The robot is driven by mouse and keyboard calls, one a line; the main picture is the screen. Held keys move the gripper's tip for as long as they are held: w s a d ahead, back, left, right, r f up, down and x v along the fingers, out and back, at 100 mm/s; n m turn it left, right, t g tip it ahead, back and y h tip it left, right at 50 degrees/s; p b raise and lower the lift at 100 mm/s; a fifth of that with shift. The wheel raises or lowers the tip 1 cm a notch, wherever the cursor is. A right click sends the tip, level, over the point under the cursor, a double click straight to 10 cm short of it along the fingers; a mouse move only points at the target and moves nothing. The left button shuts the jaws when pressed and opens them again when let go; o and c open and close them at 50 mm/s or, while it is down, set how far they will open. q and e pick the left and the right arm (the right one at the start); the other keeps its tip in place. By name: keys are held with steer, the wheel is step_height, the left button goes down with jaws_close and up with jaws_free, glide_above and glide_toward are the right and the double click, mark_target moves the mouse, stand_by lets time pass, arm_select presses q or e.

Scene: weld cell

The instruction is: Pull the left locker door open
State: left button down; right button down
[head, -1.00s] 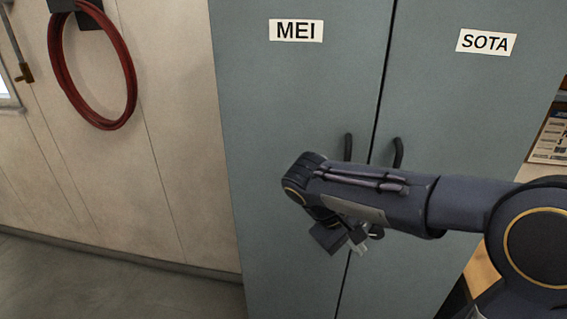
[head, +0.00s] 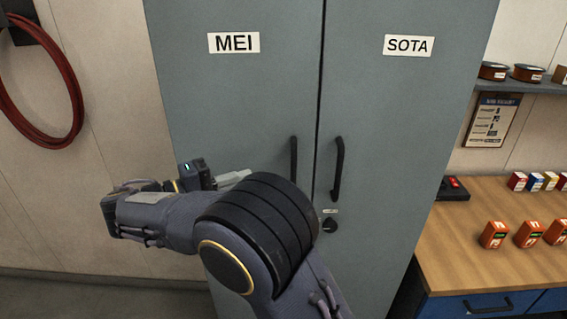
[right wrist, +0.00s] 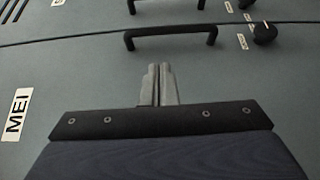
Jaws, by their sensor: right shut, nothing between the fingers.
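The left locker door (head: 235,100) is grey-blue with a MEI label (head: 234,43). It looks closed, with a thin dark seam beside the right door. Its black bar handle (head: 294,158) stands near the seam, its lower part hidden by my right arm. My right gripper (head: 236,178) is left of this handle, its fingers pointing towards it. In the right wrist view the pale fingers (right wrist: 158,86) are together and empty, and the left door's handle (right wrist: 170,33) lies just beyond their tips, apart from them. My left gripper is not in view.
The right locker door (head: 400,110) with its SOTA label, own handle (head: 338,168) and dark lock knob (head: 330,225) adjoins. A wooden workbench (head: 465,250) with orange boxes stands to the right. A red hose coil (head: 75,100) hangs on the left wall.

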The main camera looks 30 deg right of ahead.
steer(key=p, duration=0.2)
glide_toward(302, 159)
steer(key=d, duration=0.3)
steer(key=shift+d+p, duration=0.35)
steer(key=shift+d, duration=0.55)
steer(key=shift+s+a, duration=0.1)
